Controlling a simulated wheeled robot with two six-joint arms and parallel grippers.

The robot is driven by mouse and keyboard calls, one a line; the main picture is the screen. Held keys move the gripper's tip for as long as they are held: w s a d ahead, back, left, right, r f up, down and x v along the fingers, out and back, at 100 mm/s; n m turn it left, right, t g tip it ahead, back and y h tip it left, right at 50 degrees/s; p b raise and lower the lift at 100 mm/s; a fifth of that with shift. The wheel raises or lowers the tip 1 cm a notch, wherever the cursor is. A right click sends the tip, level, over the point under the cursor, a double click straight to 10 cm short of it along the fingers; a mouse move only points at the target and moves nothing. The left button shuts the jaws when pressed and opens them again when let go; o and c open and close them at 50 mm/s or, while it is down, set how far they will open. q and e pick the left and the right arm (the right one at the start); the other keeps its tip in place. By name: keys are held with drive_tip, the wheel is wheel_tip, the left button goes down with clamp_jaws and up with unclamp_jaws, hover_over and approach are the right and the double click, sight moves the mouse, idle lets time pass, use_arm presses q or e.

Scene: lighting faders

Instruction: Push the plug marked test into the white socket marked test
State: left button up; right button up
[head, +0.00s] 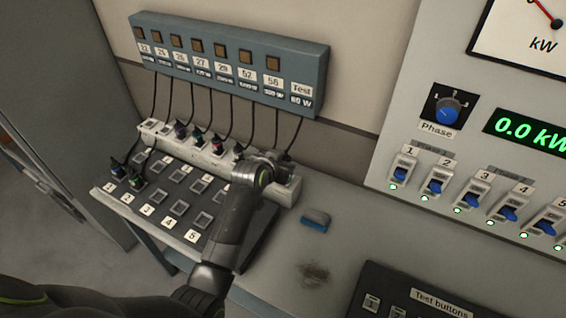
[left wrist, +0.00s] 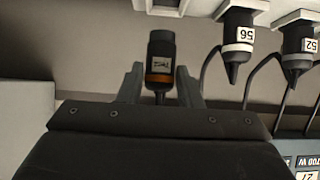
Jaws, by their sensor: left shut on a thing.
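My left gripper (head: 283,166) is at the right end of the white strip (head: 220,158) in the head view. In the left wrist view its two fingers (left wrist: 160,88) are shut on a dark plug (left wrist: 160,48) with an orange band and a small label, too small to read for certain. A cord runs from the box's "Test 60 W" end down to this gripper. I cannot make out a socket marked test; the gripper hides part of the strip's end.
A numbered panel (head: 152,217) holds two plugs at left. A blue-grey block (head: 315,220) lies on the table. The switch cabinet (head: 400,130) stands at right.

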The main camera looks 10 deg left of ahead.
use_arm(q)
drive_tip(key=shift+f, duration=0.15)
drive_tip(key=shift+f+b, duration=0.55)
drive_tip(key=shift+f, duration=0.35)
drive_tip(key=shift+a, duration=0.1)
drive_tip(key=shift+f, duration=1.05)
idle(1.7)
drive_tip(key=o, duration=1.1)
drive_tip(key=shift+o, duration=0.2)
drive_tip(key=b+v, duration=0.2)
drive_tip(key=v, duration=1.5)
drive_tip(key=shift+s+a+r, duration=0.1)
drive_tip(key=shift+s, duration=0.05)
